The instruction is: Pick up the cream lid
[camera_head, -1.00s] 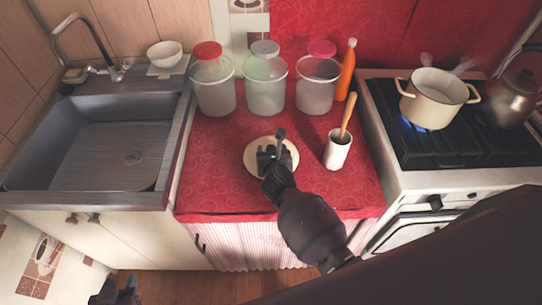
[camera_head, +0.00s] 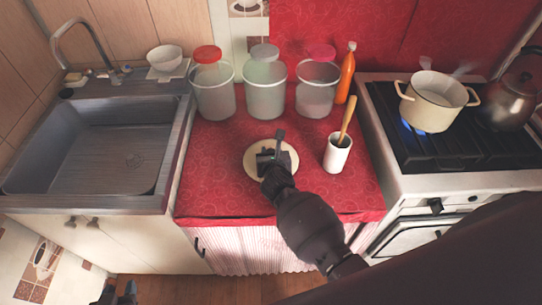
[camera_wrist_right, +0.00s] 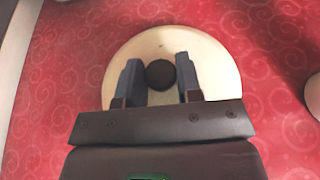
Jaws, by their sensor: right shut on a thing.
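The cream lid (camera_head: 251,162) is a round pale disc on the red counter cloth, in front of the jars; it also shows in the right wrist view (camera_wrist_right: 219,68). It has a dark round knob (camera_wrist_right: 160,73) in its middle. My right gripper (camera_head: 273,158) is over the lid with its fingers on either side of the knob, shut on it. The arm hides part of the lid in the head view. My left gripper (camera_head: 128,293) is at the bottom left edge, away from the counter and mostly cut off; its jaws cannot be made out.
Three jars stand behind: red-topped (camera_head: 214,92), grey-topped (camera_head: 264,88) and pink-topped (camera_head: 317,88). An orange bottle (camera_head: 346,75) stands beside them. A white holder (camera_head: 337,154) with a wooden-handled tool is right of the lid. A pot (camera_head: 432,104) steams over a lit burner.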

